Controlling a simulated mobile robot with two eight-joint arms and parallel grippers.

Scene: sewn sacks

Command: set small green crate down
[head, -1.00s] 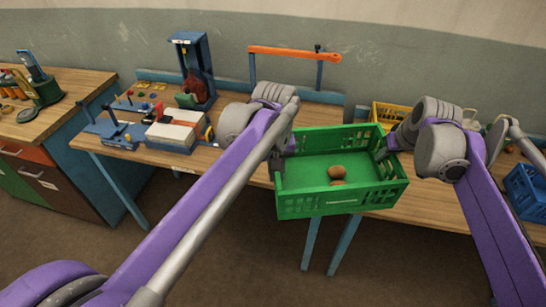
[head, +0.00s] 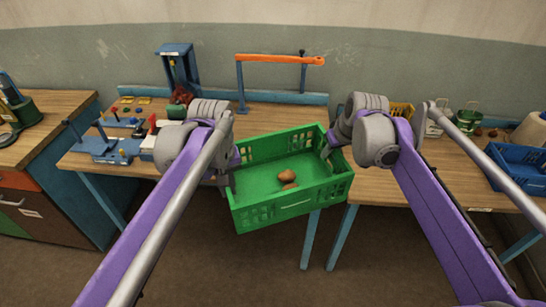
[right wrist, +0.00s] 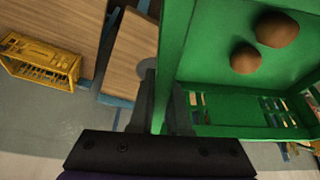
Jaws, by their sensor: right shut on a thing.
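The small green crate (head: 290,207) is held in the air between my two arms, in front of the table edge in the head view. It is slightly tilted and holds brown round things (head: 287,177), of which two show in the right wrist view (right wrist: 277,29). My right gripper (head: 328,150) is shut on the crate's right wall. In the right wrist view the green wall (right wrist: 176,70) lies between its dark fingers. My left gripper (head: 228,180) is at the crate's left wall; its fingertips are mostly hidden, so I cannot tell its jaws.
A wooden table (head: 262,120) with a blue frame stands behind the crate, its middle clear. An orange bar rack (head: 280,58) stands at its back. A yellow crate (right wrist: 42,62) and a blue crate (head: 520,165) are to the right. Tools and a blue stand (head: 178,70) are to the left.

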